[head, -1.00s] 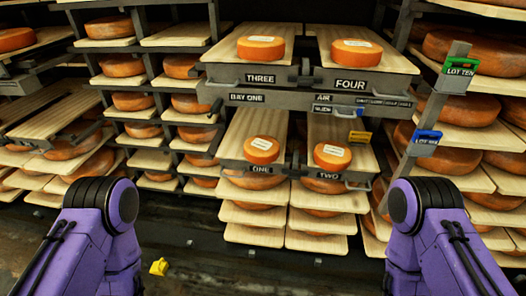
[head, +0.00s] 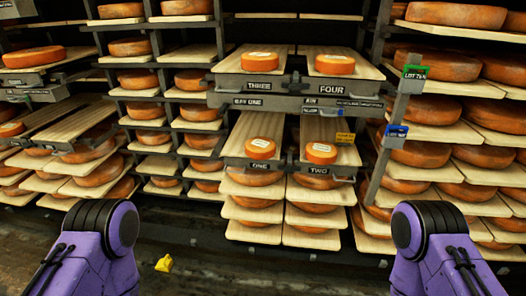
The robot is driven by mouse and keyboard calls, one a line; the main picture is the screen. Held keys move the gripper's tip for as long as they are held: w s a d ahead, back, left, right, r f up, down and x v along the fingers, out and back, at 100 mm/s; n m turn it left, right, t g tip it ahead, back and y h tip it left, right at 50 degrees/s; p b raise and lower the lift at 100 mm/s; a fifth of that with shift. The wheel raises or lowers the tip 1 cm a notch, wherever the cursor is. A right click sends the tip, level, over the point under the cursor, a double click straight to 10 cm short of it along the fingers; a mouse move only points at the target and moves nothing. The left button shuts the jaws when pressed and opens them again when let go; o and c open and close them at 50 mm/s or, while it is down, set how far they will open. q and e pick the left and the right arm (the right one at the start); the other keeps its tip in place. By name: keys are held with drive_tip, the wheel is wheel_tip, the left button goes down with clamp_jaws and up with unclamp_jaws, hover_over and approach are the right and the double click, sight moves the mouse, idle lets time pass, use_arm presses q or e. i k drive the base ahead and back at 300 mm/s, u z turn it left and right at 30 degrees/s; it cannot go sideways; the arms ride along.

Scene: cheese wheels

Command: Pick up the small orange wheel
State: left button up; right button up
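Several small orange wheels with pale labels sit on pulled-out boards in the middle rack, and I cannot tell which one is meant. One wheel (head: 264,62) is on the board marked THREE and one (head: 334,64) on the board marked FOUR. Below, one wheel (head: 260,148) is on the board marked ONE and one (head: 321,152) on the board marked TWO. The wheel on TWO looks slightly smaller than the one on ONE. My purple arms show at the lower left and lower right, well short of the rack. Neither gripper is in view.
Tall racks of larger orange wheels on pale boards stand on both sides. A post with a green LOT TEN tag (head: 414,72) and a blue clip (head: 396,131) leans right of the boards. A yellow object (head: 164,263) lies on the dark floor, which is otherwise clear in front.

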sight(258, 148)
drive_tip(key=z, duration=0.35)
drive_tip(key=i, duration=1.45)
drive_tip(key=u, duration=0.2)
